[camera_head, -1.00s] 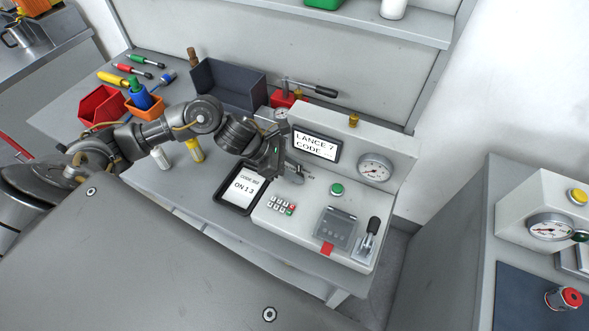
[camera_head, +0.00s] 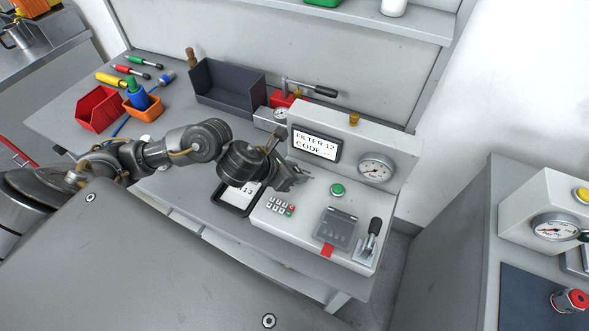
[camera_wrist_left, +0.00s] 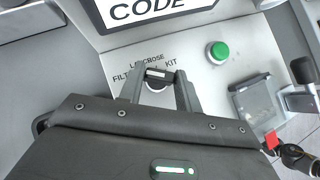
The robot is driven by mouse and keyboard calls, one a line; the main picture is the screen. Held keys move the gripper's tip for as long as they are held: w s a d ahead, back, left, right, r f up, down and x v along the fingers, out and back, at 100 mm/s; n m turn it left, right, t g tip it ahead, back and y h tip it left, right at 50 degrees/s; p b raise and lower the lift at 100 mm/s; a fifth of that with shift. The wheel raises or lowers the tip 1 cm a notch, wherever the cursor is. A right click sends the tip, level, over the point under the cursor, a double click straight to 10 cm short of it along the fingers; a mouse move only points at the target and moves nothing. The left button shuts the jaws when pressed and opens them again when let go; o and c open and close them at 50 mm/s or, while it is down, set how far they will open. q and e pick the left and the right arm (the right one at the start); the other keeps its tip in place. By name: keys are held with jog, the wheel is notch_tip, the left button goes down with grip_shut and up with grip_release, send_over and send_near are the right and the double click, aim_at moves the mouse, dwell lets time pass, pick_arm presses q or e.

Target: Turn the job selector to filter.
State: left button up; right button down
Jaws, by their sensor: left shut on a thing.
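The job selector (camera_wrist_left: 155,84) is a small knob on the white tester panel, between my left gripper's fingers in the left wrist view. Printed labels around it are partly covered; "FILT", "KIT" and parts of others show. My left gripper (camera_head: 294,180) is shut on the selector; its fingers (camera_wrist_left: 156,88) stand on either side of it. In the head view the gripper hides the knob. The display (camera_head: 315,144) reads "FILTER 12" and "CODE".
A green button (camera_head: 337,189), a keypad (camera_head: 280,206), a clear-covered switch (camera_head: 337,228), a lever (camera_head: 372,240) and a gauge (camera_head: 376,167) share the panel. A dark tablet (camera_head: 232,205) lies left of it, partly hidden by my arm. Bins stand at the back left.

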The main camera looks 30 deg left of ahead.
dwell(0.5)
pick_arm(q)
jog(key=o, duration=1)
jog(key=p+v, duration=0.6)
jog(key=v, duration=0.5)
jog(key=shift+s+f, duration=0.1)
jog(key=shift+f, duration=0.05)
